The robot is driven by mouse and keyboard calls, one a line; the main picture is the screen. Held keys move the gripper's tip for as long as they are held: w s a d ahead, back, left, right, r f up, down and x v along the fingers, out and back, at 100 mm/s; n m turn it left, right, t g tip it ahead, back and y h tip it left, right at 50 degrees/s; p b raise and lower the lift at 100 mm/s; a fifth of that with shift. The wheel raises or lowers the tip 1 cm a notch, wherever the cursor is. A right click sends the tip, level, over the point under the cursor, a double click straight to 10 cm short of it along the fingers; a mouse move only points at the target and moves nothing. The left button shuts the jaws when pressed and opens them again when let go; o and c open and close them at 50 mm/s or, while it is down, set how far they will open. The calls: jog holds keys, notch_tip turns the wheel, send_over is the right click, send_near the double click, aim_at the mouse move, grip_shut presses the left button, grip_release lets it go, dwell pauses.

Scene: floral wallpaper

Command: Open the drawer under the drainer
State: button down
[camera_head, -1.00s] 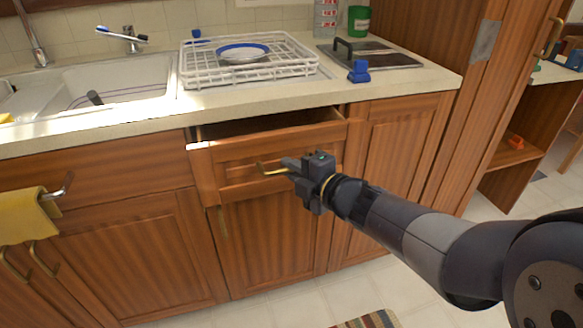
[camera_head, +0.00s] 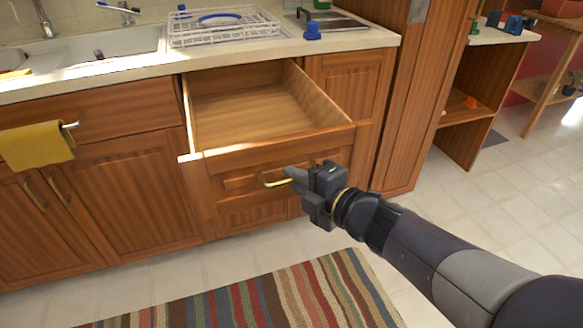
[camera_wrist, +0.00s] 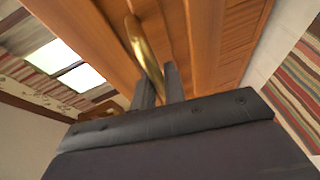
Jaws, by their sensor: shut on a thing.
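The drawer (camera_head: 278,143) under the white wire drainer (camera_head: 225,27) is pulled well out, and its bare wooden inside shows empty. Its brass handle (camera_head: 275,182) is on the front panel. My gripper (camera_head: 290,177) is at the right part of this handle, with its fingers shut on it. In the wrist view the brass handle (camera_wrist: 146,55) runs down between the two fingers (camera_wrist: 160,85). The fingers hide the handle's right end.
A yellow towel (camera_head: 37,144) hangs on a bar at the left. A striped rug (camera_head: 260,300) lies on the floor before the cabinets. A blue object (camera_head: 312,31) stands on the counter (camera_head: 345,42). Tiled floor (camera_head: 480,220) is clear at the right.

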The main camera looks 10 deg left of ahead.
jog(key=shift+s+d, duration=0.35)
jog(key=shift+s, duration=0.2)
jog(key=shift+s+d, duration=0.3)
jog(key=shift+s, duration=0.25)
jog(key=c, duration=1.5)
grip_release()
jog(key=shift+p+v, duration=2.1)
jog(key=shift+v, duration=3.3)
jog(key=shift+a, duration=0.1)
